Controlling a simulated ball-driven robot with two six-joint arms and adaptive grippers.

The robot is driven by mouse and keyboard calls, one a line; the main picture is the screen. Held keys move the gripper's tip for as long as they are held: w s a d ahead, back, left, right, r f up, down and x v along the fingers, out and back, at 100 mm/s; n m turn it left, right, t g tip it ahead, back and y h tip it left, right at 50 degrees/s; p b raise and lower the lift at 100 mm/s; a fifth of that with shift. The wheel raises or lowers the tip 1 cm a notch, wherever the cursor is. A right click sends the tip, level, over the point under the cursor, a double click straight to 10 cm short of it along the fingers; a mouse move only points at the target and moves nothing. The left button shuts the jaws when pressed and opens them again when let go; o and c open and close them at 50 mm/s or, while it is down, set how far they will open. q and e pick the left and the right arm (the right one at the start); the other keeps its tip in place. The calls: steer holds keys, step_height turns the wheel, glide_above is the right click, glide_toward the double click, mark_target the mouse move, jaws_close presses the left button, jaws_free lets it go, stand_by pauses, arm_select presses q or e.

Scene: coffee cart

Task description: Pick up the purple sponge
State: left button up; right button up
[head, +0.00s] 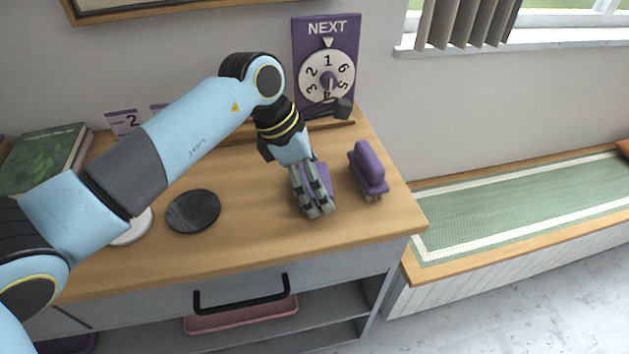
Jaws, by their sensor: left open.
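The purple sponge (325,176) lies on the wooden cart top, right of centre in the head view. My left gripper (317,208) points down over it, and its fingers hide much of the sponge. The gripper is open; I cannot tell whether a finger touches the sponge. My right gripper is out of view.
A purple-backed brush (368,165) stands just right of the sponge. A dark round disc (193,212) and a green book (42,158) are to the left. A purple NEXT dial sign (300,45) stands behind. The front-middle cart top is clear.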

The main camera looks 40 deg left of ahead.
arm_select(q)
steer(key=c, duration=0.7)
steer(key=shift+c, duration=0.7)
